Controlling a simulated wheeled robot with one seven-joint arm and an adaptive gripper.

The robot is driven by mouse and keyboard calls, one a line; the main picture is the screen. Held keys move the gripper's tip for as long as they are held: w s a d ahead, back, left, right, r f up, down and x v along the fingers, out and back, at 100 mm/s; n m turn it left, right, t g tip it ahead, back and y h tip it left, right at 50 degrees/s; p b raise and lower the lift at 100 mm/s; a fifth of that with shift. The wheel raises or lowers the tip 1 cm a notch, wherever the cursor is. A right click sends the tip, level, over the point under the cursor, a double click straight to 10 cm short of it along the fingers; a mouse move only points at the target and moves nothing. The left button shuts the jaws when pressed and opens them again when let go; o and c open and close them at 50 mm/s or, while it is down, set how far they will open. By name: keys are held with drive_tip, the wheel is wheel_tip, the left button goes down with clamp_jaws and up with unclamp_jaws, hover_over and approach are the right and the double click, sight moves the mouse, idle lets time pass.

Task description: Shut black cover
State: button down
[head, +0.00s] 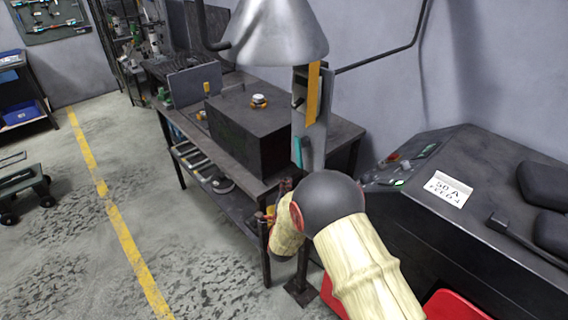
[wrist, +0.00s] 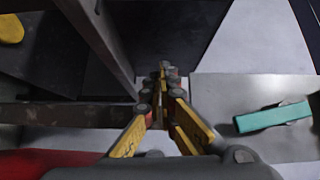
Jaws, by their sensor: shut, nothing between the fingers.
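A black box-shaped piece (head: 247,122) sits on the dark workbench, with a small orange and white knob-like item on its top. I take it for the black cover; whether it is open or shut I cannot tell. My gripper (head: 286,186) is in front of the bench, beside the box's near right side, mostly hidden behind my arm. In the wrist view my gripper (wrist: 163,78) has its yellow fingers together and empty. A dark flat surface (wrist: 175,35) lies beyond the fingertips; contact cannot be judged.
A metal post (head: 312,125) with a teal handle stands right of the box; the teal handle (wrist: 272,117) is right of my fingers in the wrist view. A grey cone-shaped hood (head: 275,35) hangs above. A black console (head: 470,215) is at right.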

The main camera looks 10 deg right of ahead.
drive_tip(key=b, duration=0.2)
approach(281, 152)
drive_tip(key=d, duration=0.3)
drive_tip(key=shift+m, duration=0.3)
drive_tip(key=w, duration=0.1)
drive_tip(key=w+a, duration=0.1)
drive_tip(key=w, duration=0.1)
drive_tip(key=w+a+b, duration=0.1)
drive_tip(key=shift+w+f, duration=0.2)
drive_tip(key=shift+w, duration=0.1)
